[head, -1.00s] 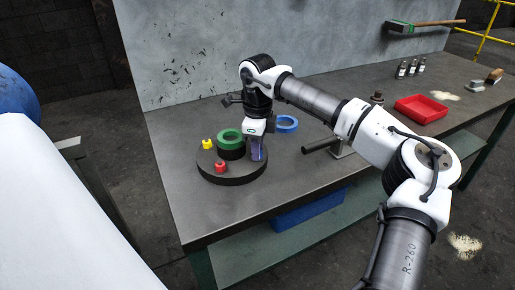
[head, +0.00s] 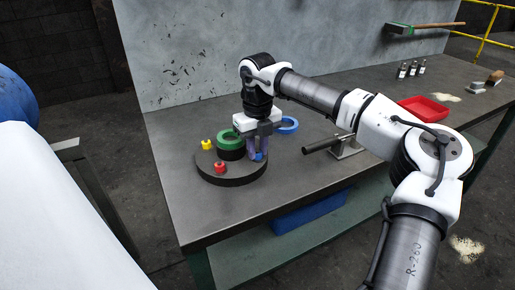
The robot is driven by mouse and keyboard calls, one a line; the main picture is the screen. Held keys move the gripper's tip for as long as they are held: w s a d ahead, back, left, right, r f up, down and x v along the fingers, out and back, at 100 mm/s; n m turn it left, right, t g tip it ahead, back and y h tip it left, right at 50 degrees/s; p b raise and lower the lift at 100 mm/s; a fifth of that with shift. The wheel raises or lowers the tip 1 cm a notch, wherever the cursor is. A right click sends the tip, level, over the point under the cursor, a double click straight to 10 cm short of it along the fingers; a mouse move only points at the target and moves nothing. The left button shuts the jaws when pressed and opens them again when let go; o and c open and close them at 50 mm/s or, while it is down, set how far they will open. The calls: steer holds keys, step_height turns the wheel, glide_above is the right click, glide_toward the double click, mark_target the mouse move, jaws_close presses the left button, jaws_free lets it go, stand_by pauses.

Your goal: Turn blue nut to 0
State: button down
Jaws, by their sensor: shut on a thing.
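The blue nut (head: 259,156) sits at the right side of a round black base (head: 232,180) on the bench. My gripper (head: 258,152) points down over it and is shut on it; the fingers hide much of the nut. A red nut (head: 220,167) and a yellow nut (head: 206,145) sit on the same base, at its front and left. A green ring (head: 230,140) lies on a black core in the middle of the base, close beside my fingers. I cannot read any number or mark by the nut.
A blue ring (head: 287,125) lies on the bench behind my gripper. A dark bar on a metal stand (head: 346,147) is to the right. A red tray (head: 424,108) and several small bottles (head: 412,69) stand farther right. The bench front left is clear.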

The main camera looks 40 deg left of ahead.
mark_target(257, 152)
steer(key=shift+m, duration=0.4)
steer(key=c, duration=1.5)
jaws_free()
step_height(257, 152, up, 14)
steer(key=shift+b, duration=0.35)
